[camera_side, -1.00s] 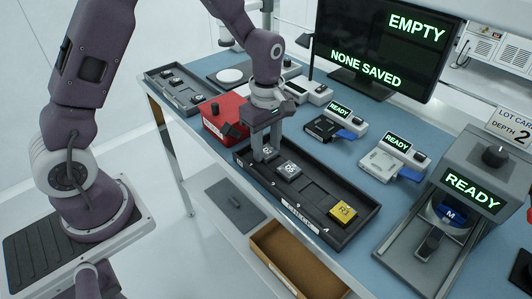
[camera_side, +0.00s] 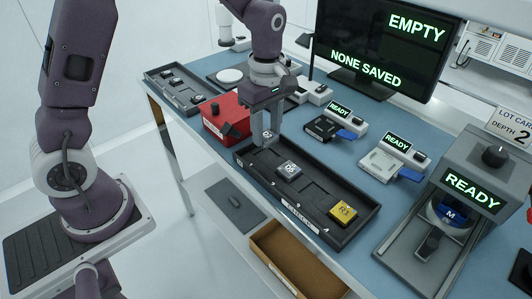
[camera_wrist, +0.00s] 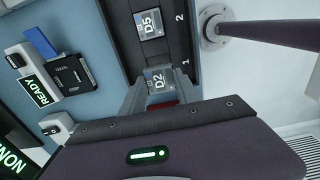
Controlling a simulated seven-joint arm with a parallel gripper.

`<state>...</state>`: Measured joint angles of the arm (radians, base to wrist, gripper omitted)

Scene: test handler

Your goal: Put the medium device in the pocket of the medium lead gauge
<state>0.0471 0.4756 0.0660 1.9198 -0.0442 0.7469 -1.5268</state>
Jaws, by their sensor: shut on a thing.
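My gripper (camera_side: 265,138) is shut on a small grey device marked D2 (camera_wrist: 157,84), and holds it above the left end of the black tray (camera_side: 335,238). In the wrist view the device sits between my two fingers (camera_wrist: 160,95). A grey device marked D5 (camera_side: 289,170) lies in the tray; it also shows in the wrist view (camera_wrist: 149,24). A yellow device marked R1 (camera_side: 344,211) lies near the tray's right end. No view names the medium lead gauge clearly.
A black fixture (camera_side: 322,128) and a pale fixture (camera_side: 382,163), each beside a READY display, stand behind the tray. A red box (camera_side: 222,120) stands left of the tray. A second tray (camera_side: 180,90) is at the far left. The monitor (camera_side: 385,45) reads EMPTY, NONE SAVED.

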